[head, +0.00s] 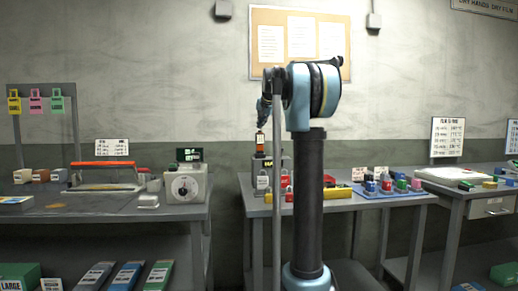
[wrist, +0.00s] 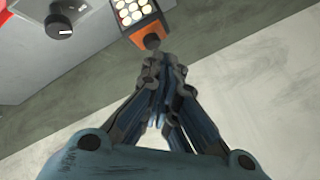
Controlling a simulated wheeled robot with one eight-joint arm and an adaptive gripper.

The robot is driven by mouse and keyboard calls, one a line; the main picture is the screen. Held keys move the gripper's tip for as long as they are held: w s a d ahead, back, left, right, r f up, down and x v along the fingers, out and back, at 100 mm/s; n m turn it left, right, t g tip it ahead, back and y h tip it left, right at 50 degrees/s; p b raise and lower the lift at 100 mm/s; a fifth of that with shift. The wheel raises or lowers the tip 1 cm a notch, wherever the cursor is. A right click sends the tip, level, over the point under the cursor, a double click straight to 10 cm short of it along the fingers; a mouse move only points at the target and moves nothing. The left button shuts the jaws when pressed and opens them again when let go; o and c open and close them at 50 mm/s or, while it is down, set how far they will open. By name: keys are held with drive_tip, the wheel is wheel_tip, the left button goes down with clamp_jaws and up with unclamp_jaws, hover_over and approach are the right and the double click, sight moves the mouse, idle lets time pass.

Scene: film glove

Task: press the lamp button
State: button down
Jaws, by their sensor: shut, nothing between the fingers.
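In the wrist view, a small panel with an orange border (wrist: 143,27) and several pale round lights lies just beyond my fingertips. A dark round knob or button (wrist: 152,41) sits at its near edge; I cannot tell for sure that it is the lamp button. My gripper (wrist: 158,68) is shut and empty, its tips close to that dark round part. I cannot tell whether they touch. In the head view, my gripper (head: 263,118) points down over a small orange-edged panel (head: 260,140) above a dark box on the middle table.
In the wrist view, a grey housing with a black dial (wrist: 60,28) is at upper left. In the head view, padlocks (head: 263,182), a yellow bar (head: 338,192) and a blue tray (head: 395,194) with coloured pieces occupy the middle table.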

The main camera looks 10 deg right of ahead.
drive_tip(key=shift+f, duration=0.4)
idle(0.8)
drive_tip(key=shift+r, duration=0.85)
drive_tip(key=shift+r, duration=0.1)
drive_tip(key=shift+r, duration=2.95)
drive_tip(key=s+a+f+n+g+h, duration=0.1)
drive_tip(key=s+f+n+g, duration=0.6)
drive_tip(key=s+f, duration=4.6)
drive_tip(key=s+n, duration=0.1)
drive_tip(key=s, duration=0.2)
drive_tip(key=shift+s+f, duration=0.25)
drive_tip(key=shift+f, duration=0.15)
